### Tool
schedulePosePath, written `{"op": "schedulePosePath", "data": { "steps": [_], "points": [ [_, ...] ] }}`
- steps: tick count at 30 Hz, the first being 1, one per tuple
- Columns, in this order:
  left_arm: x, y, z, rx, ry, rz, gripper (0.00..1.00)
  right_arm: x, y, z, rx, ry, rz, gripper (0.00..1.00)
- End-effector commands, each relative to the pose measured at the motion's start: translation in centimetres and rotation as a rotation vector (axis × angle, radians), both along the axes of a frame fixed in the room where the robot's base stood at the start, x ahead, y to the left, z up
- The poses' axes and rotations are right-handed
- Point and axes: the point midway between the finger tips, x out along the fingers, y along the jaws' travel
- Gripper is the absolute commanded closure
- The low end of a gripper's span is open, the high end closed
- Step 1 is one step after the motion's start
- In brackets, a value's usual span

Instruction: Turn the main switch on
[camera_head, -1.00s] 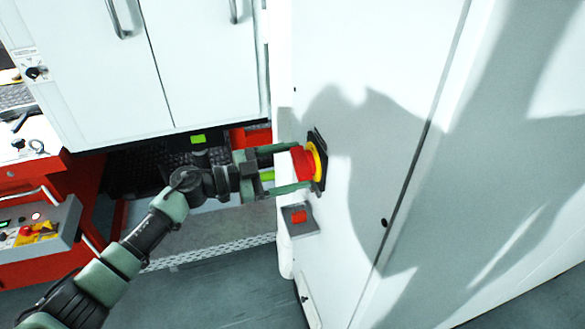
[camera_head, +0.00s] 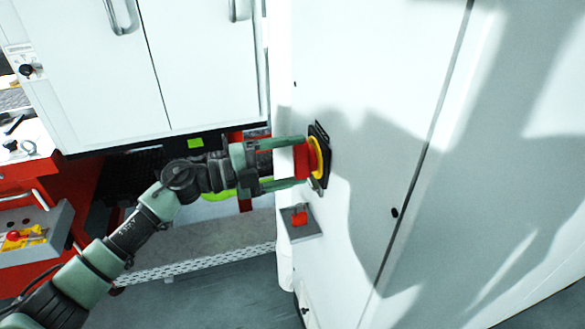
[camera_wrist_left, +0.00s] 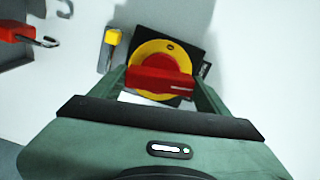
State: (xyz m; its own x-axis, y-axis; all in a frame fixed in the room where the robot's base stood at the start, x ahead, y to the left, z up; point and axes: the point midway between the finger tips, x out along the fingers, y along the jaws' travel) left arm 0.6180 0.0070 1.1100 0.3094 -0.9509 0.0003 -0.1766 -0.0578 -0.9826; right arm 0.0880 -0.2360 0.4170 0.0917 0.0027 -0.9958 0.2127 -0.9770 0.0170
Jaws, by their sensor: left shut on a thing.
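The main switch has a red handle (camera_head: 302,162) on a yellow ring (camera_head: 319,160) with a black backing plate (camera_head: 322,139), on the white cabinet's side. My left gripper (camera_head: 298,161) reaches it from the left, one finger above and one below the red handle, shut on it. In the left wrist view the red handle (camera_wrist_left: 160,84) lies roughly level across the yellow ring (camera_wrist_left: 161,52), between the fingers; its ends are partly hidden by them. My right gripper is in neither view.
A small grey box with a red part (camera_head: 300,219) sits below the switch on the white cabinet (camera_head: 375,75). A grey control box (camera_head: 35,235) stands at left. Grey floor (camera_head: 215,295) is open below.

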Motion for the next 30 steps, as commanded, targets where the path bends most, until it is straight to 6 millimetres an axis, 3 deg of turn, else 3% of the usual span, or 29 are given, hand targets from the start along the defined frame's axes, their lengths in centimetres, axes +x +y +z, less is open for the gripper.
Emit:
{"op": "schedulePosePath", "data": {
  "steps": [9, 28, 29, 30],
  "points": [
    [0.0, 0.0, -0.3, 0.05, -0.147, -0.001, 0.64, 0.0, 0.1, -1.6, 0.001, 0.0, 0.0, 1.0],
    [-0.1, 0.0, -0.1, 0.066, -0.194, -0.001, 0.64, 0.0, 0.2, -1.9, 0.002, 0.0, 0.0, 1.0],
    [-0.1, 0.0, -0.1, 0.066, -0.194, -0.002, 0.21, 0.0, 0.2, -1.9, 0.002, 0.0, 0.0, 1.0],
    [-0.1, 0.0, -0.1, 0.066, -0.194, -0.002, 0.1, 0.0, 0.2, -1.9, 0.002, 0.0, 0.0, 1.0]
  ]
}}
